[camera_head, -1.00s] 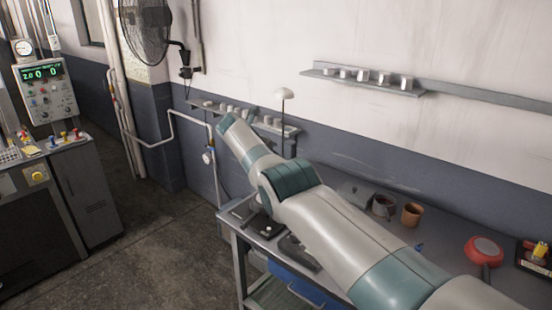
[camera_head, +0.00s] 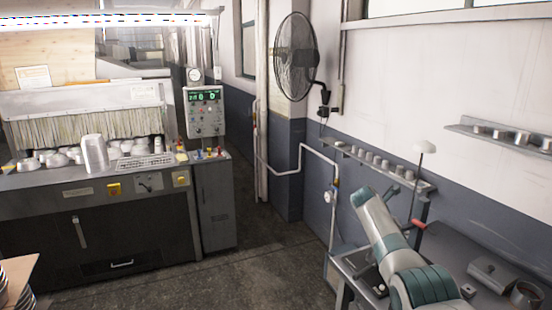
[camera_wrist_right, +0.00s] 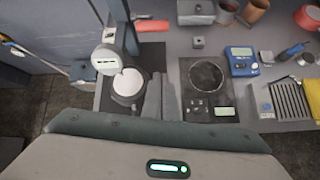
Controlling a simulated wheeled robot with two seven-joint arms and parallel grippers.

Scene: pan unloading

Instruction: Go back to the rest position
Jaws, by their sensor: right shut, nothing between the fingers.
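My right arm (camera_head: 395,250) comes in at the lower right of the head view, over the workbench (camera_head: 350,265); its gripper does not show there. In the right wrist view, my right gripper (camera_wrist_right: 160,88) is shut and empty above the bench. Its grey fingers are together between a round white-topped device (camera_wrist_right: 128,83) and a scale with a dark round plate (camera_wrist_right: 206,77). I cannot tell the exact height above the bench. My left gripper is in neither view.
A blue meter (camera_wrist_right: 241,60), a grey pot (camera_wrist_right: 228,10), a brown cup (camera_wrist_right: 256,10) and a red pan (camera_wrist_right: 309,16) are on the bench. A machine with bowls (camera_head: 95,220), a control panel (camera_head: 204,112) and a fan (camera_head: 294,57) stand beyond. Floor (camera_head: 260,270) is clear.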

